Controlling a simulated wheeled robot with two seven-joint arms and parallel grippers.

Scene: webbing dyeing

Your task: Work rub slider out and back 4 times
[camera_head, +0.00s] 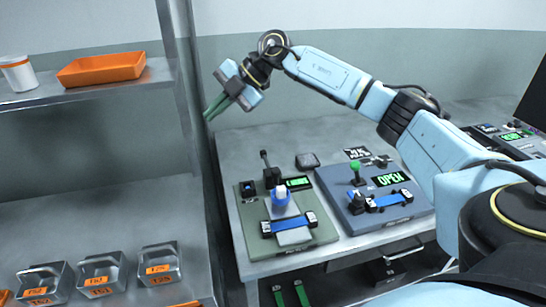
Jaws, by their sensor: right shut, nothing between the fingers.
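The rub slider, a blue knob (281,197) on a pale plate, sits on a green-grey tester base (246,229) on the table. A blue webbing strip (289,226) lies across the front of this base between black clamps. My right gripper (212,110) is well above and to the left of the tester, apart from the slider. Its green fingers are together and hold nothing. My left gripper is not in view.
A blue-grey device (402,215) with a green-topped lever and an OPEN display stands right of the tester. A metal shelf at left carries an orange tray (101,69), a white cup (17,74) and grey labelled bins (160,264). A shelf post (185,90) stands near the gripper.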

